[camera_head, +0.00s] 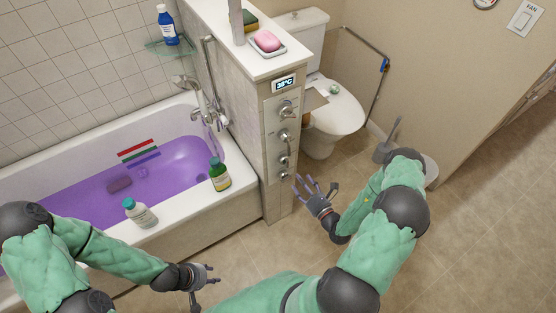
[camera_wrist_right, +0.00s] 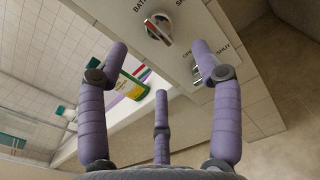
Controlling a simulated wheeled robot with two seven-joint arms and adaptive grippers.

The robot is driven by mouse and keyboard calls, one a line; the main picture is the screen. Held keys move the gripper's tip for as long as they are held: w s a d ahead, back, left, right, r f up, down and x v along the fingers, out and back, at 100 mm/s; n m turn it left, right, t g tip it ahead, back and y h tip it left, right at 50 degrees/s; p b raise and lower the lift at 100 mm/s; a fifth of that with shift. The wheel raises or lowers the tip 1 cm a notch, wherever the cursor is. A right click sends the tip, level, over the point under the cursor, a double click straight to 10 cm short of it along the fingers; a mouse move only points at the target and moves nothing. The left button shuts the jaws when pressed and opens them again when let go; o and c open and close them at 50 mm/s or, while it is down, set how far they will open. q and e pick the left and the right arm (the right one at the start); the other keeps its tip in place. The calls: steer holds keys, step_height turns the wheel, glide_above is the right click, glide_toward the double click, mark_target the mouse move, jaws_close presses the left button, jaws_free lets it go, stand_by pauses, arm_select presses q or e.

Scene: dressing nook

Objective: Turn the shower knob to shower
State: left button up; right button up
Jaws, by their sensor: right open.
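The shower knob (camera_wrist_right: 158,28) is a silver turning handle on the pale control panel. Labels starting "BATH" and "SH" are partly cut off beside it in the right wrist view. I cannot tell which label its handle points to. A lower knob (camera_wrist_right: 203,72) sits by a "SHUT" label, partly behind a finger. The panel's column of knobs (camera_head: 286,112) also shows in the head view. My right gripper (camera_head: 314,183) is open and empty, in front of the panel's lower part, apart from the knobs. My left gripper (camera_head: 207,280) looks open and empty, low in front of the bathtub.
The bathtub (camera_head: 231,170) with purple water is left of the panel. A pink soap (camera_head: 267,40) lies on the wall top.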

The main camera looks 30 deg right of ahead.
mark_target(288, 165)
steer(key=w+b, duration=0.1)
steer(key=w, duration=0.2)
steer(key=w+b, duration=0.1)
steer(key=w, duration=0.3)
steer(key=w+a, duration=0.1)
steer(key=w, duration=0.2)
steer(key=shift+w+b, duration=0.3)
steer(key=shift+b, duration=0.1)
